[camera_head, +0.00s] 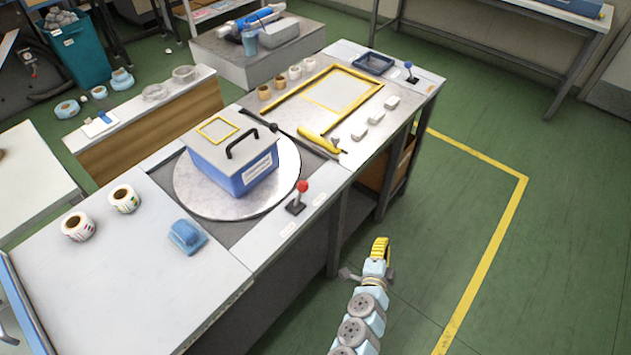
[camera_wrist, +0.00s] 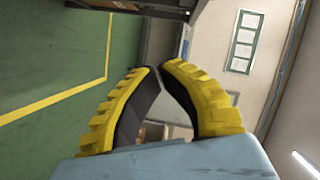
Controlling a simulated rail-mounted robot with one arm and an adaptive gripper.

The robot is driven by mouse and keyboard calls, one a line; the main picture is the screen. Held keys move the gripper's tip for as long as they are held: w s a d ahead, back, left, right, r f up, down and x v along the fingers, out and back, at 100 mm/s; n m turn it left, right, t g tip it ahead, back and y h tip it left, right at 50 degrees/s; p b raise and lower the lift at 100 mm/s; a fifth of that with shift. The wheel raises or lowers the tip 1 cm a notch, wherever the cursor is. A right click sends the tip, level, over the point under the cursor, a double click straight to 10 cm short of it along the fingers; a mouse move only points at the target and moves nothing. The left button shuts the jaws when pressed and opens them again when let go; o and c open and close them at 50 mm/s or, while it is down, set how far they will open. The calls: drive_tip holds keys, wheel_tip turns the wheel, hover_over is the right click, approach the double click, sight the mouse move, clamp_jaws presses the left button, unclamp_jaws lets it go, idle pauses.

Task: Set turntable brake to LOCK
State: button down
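The round grey turntable (camera_head: 205,205) is set into the workbench and bears a blue box with a black handle (camera_head: 235,165). A small lever with a red knob (camera_head: 302,187) stands on a dark base at the bench's front edge, beside the turntable. Pale labels (camera_head: 288,230) lie on either side of it, too small to read. I cannot tell its setting. My gripper (camera_head: 380,243) is off the bench's front side, to the right of the red-knobbed lever and apart from it. In the wrist view its yellow-ridged fingers (camera_wrist: 160,68) meet at the tips, with nothing held.
A second lever with a blue knob (camera_head: 408,68) stands at the bench's far right end. Green floor (camera_head: 480,200) is clear.

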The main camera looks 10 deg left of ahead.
sight(300, 195)
drive_tip(key=w+a+r+n+g+y+p, duration=0.1)
drive_tip(key=w+a+r+n+y+p, duration=0.1)
drive_tip(key=a+r+y, duration=0.9)
drive_tip(key=shift+w+a+r+y+p, duration=0.4)
drive_tip(key=shift+w+a+r+p, duration=0.35)
drive_tip(key=shift+a+p, duration=0.25)
drive_tip(key=b+x, duration=0.2)
drive_tip(key=x, duration=0.7)
drive_tip(key=shift+w+a, duration=0.2)
drive_tip(key=shift+w, duration=0.1)
drive_tip(key=shift+a, duration=0.15)
drive_tip(key=shift+s+a+r+p, duration=0.15)
drive_tip(key=shift+s+a, duration=0.45)
drive_tip(key=shift+s, duration=0.15)
drive_tip(key=shift+s+a+r+p, duration=0.15)
drive_tip(key=shift+s+a+r, duration=0.05)
drive_tip(key=shift+s+a, duration=0.5)
drive_tip(key=shift+s+a+b, duration=0.1)
drive_tip(key=shift+b, duration=0.55)
